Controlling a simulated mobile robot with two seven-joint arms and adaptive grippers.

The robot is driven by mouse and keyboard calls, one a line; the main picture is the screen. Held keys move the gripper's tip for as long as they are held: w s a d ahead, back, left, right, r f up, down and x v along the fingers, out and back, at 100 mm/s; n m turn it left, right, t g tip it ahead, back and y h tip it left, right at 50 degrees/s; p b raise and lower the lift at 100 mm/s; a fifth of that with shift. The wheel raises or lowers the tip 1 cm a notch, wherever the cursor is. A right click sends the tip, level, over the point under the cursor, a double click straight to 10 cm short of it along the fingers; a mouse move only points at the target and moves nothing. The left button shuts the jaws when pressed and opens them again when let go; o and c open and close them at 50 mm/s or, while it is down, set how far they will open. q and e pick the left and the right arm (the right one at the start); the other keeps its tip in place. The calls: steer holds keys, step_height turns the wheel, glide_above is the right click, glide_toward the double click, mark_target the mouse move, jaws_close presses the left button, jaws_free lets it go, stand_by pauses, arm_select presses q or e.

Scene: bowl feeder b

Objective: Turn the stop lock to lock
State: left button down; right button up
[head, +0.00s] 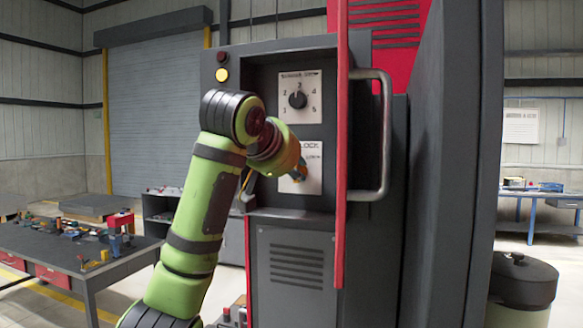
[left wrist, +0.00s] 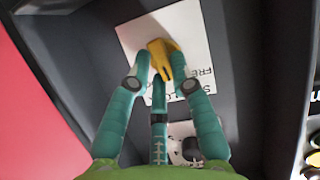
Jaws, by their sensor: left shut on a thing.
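The stop lock plate (head: 313,184) is a white panel inside the recess of a dark cabinet, with "LOCK" lettering partly showing. In the left wrist view the plate (left wrist: 196,30) appears turned over, with "FRE..." lettering beside the lock's yellow handle (left wrist: 168,60). My left gripper (head: 299,171) is at this plate and hides the handle in the head view. In the left wrist view its teal fingers (left wrist: 160,76) are closed around the yellow handle. The handle looks tilted in that view; its exact setting is hard to tell. My right gripper is not in view.
A numbered dial (head: 298,100) sits just above the lock plate. The recess walls lie close around the gripper. A red-edged door (head: 341,230) with a grey bar handle (head: 385,140) stands on the right. A workbench (head: 110,266) with parts is at left.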

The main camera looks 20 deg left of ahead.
arm_select(q)
steer(key=m+y, duration=0.2)
steer(key=f+m, duration=0.1)
steer(key=shift+d+f+m+y+b, duration=0.1)
steer(key=shift+d+m+y+b, duration=0.2)
steer(key=shift+d+m+y, duration=0.1)
steer(key=m+y+b, duration=0.1)
steer(key=m+y, duration=0.1)
steer(key=m, duration=0.1)
steer(key=shift+f+t, duration=0.15)
steer(key=shift+t, duration=0.15)
steer(key=shift+m, duration=0.3)
steer(key=c, duration=1.1)
jaws_free()
steer(key=shift+w, duration=0.1)
